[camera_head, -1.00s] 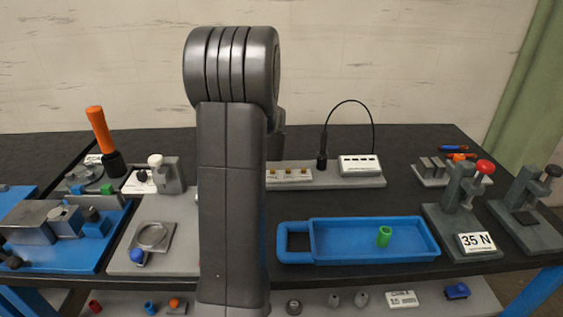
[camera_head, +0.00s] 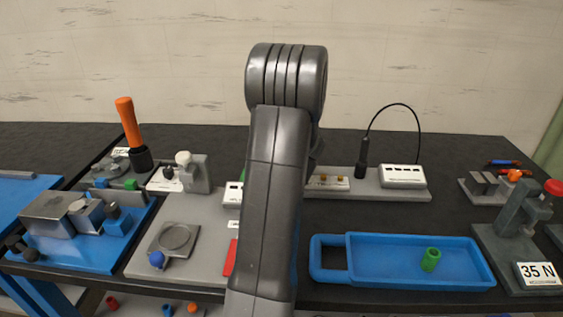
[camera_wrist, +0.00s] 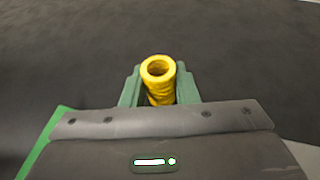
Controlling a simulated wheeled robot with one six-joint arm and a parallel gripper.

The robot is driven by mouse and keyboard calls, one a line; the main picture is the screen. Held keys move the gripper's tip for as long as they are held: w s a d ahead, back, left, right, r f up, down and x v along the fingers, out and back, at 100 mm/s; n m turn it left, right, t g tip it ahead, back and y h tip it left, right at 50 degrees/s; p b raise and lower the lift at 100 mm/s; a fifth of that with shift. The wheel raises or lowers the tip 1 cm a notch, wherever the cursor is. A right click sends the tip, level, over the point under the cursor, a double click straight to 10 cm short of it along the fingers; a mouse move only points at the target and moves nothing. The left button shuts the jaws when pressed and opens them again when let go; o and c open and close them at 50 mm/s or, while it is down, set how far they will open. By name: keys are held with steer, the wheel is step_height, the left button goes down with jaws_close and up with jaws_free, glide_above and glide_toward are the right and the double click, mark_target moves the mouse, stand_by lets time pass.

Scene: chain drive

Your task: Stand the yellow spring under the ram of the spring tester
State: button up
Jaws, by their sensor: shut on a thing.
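A yellow spring (camera_wrist: 163,90) is in my gripper (camera_wrist: 158,82), between its two green fingers in the wrist view. The fingers are shut on it, and its open end points toward the camera. Behind the spring is only a plain dark surface. In the head view my arm hides the gripper and the spring. A grey stand with a red knob (camera_head: 520,212) and a "35 N" card is at the right edge; it looks like the spring tester. Its ram cannot be made out clearly. The gripper's distance from it cannot be told.
A blue tray (camera_head: 400,283) with a green cylinder (camera_head: 430,259) lies right of my arm. A grey block rack (camera_head: 480,188) is behind the tester. Left are a blue fixture (camera_head: 75,257) and a grey plate (camera_head: 205,225). Dark table between the tray and the rack is clear.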

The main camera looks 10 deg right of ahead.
steer(key=shift+f, duration=0.3)
steer(key=shift+f, duration=0.15)
steer(key=o, duration=1)
steer(key=shift+c, duration=0.2)
